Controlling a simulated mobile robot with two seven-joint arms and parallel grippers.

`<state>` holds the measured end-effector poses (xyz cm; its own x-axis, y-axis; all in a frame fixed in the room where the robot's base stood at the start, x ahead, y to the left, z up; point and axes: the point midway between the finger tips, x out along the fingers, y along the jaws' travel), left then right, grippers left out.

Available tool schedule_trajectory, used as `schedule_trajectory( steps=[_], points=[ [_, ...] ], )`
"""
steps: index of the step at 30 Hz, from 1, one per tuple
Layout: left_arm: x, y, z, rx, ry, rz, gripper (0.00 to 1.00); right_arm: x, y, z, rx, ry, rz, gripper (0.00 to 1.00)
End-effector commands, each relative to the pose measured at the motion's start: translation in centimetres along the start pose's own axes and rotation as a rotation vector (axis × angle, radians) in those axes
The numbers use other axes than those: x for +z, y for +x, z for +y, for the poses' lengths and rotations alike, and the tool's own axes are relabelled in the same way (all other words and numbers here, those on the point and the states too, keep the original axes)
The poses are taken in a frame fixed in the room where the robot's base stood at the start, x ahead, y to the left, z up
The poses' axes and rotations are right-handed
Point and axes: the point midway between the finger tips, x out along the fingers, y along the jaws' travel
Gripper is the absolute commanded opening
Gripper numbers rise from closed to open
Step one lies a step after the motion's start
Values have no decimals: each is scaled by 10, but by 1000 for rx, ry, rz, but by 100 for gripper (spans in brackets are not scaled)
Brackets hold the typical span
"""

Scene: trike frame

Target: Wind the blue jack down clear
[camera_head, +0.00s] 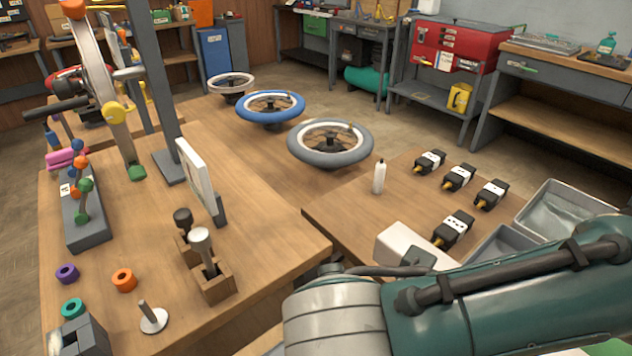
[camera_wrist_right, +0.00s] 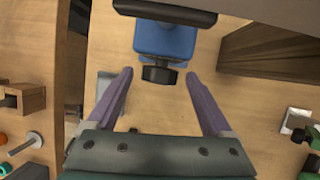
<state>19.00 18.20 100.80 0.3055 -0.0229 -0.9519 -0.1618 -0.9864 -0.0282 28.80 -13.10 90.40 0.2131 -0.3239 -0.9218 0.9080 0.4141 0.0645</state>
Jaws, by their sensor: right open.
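My right gripper (camera_wrist_right: 159,73) is open. Its two fingers are spread on either side of the knob, with a gap on each side, and hold nothing. Whether the tips are level with the knob I cannot tell. In the head view my right arm crosses the lower right, and the jack is not visible there. My left gripper is in neither view.
The bench (camera_head: 280,225) carries a wooden block with levers (camera_head: 208,275), a metal spindle (camera_head: 153,318) and coloured rings. A second table (camera_head: 340,205) holds a white bottle (camera_head: 379,176) and black units. In the wrist view a brown wooden panel (camera_wrist_right: 265,52) stands right of the jack.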

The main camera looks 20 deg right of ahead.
Motion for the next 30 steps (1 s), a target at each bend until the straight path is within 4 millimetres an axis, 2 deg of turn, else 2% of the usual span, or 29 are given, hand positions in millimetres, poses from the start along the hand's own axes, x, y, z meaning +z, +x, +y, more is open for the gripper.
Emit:
schedule_trajectory(
  steps=[3, 11, 30],
  points=[
    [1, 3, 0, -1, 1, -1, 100, 0, 8, 0, 0, 0, 0, 85],
    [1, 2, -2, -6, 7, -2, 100, 0, 9, 0, 0, 0, 0, 85],
    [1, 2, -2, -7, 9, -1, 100, 0, 8, 0, 1, 0, 1, 14]
  ],
)
